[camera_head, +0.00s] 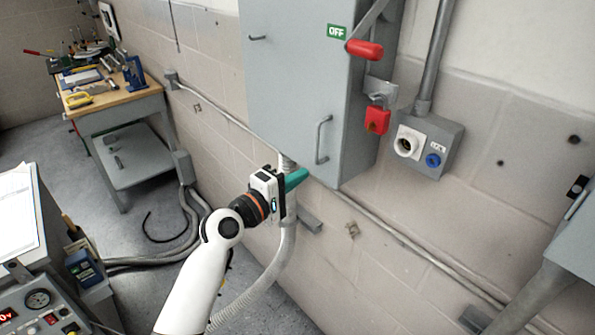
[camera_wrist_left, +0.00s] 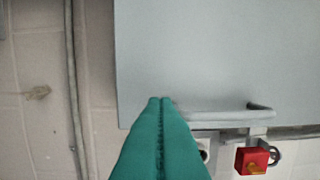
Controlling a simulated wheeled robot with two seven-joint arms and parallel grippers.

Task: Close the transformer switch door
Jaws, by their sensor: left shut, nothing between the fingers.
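The transformer switch door (camera_head: 290,70) is the grey front panel of the wall box. It appears flush with the box, though its far edges are out of view. It has a bar handle (camera_head: 322,140) low on its right side. My left gripper (camera_head: 298,179) is shut and empty, with teal fingers near the door's lower edge, left of and below the handle. In the left wrist view the fingertips (camera_wrist_left: 160,100) overlap the door panel (camera_wrist_left: 220,60) beside the handle (camera_wrist_left: 225,118). I cannot tell whether they touch. My right gripper is not in view.
A red-gripped lever (camera_head: 364,50) and a red padlock (camera_head: 377,119) are on the box's right side, by an OFF label (camera_head: 337,31). A grey socket box (camera_head: 428,143) is to the right. A conduit (camera_head: 283,250) runs below the box. A workbench (camera_head: 115,100) stands at left.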

